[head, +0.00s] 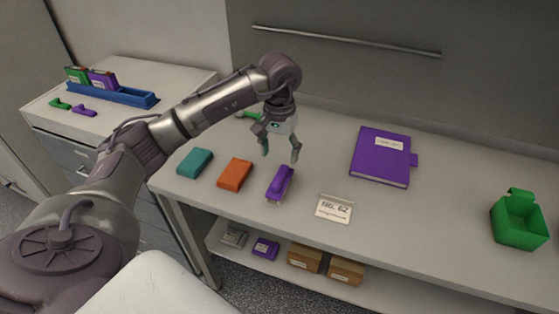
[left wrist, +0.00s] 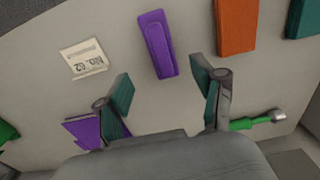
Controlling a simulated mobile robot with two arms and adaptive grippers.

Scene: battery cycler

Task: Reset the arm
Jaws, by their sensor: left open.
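My left arm comes in from the left in the head view and reaches over the table. My left gripper (head: 281,150) is open and empty, with its fingers pointing down above the table. It is behind and a little above a purple clamp-like object (head: 280,184). In the left wrist view the open fingers of the left gripper (left wrist: 165,95) frame bare tabletop, and the purple object (left wrist: 157,45) lies beyond them, apart from both fingertips. My right gripper does not show in either view.
On the table (head: 430,237) are a teal block (head: 195,162), an orange block (head: 235,174), a No. 62 card (head: 335,209), a purple book (head: 380,156) and a green open box (head: 519,222). A green-handled tool (left wrist: 255,121) lies near the gripper. A blue rack (head: 112,94) stands on the left cabinet.

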